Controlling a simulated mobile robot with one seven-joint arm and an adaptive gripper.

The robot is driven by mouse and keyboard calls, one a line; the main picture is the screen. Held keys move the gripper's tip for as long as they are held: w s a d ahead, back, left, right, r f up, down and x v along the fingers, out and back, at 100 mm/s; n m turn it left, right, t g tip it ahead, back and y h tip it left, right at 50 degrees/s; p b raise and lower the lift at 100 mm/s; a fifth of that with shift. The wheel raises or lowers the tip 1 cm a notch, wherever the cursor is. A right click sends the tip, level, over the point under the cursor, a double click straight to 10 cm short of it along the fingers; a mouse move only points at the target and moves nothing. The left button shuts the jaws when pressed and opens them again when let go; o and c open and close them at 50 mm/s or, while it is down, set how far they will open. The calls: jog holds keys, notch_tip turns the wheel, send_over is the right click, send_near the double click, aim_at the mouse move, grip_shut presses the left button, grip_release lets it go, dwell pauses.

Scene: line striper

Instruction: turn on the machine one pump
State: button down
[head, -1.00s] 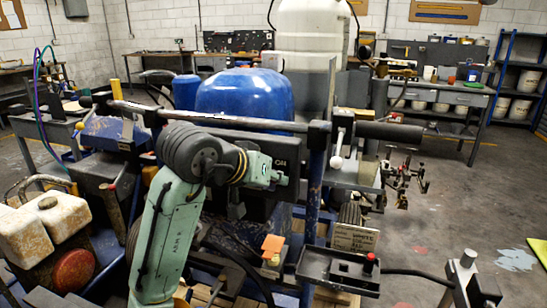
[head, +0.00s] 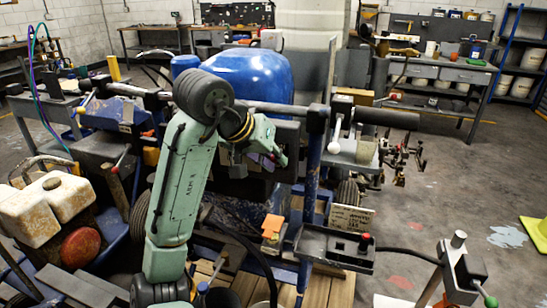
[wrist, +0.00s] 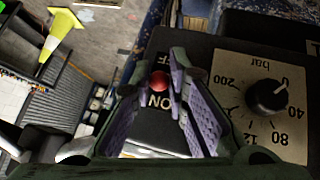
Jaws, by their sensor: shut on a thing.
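The wrist view shows a dark control panel with a red-knobbed switch (wrist: 158,81) between labels reading ON and OFF. My gripper (wrist: 161,66) has its purple-lined fingers on either side of this knob and is shut on the switch. I cannot tell which setting the switch is at. A black dial (wrist: 268,96) on a pale plate marked "bar" sits to its right. In the head view my gripper (head: 280,150) points down and right in front of the machine's blue tank (head: 245,75); the switch is hidden there.
A horizontal bar with a black grip (head: 388,118) and an upright blue post (head: 313,160) stand close right of my gripper. A control box with a red button (head: 340,245) is lower right. Open floor lies at the right, with a yellow cone (head: 537,238).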

jog(key=c, duration=1.6)
grip_release()
jog(key=shift+d, duration=0.1)
jog(key=v, duration=1.2)
jog(key=shift+s, duration=0.1)
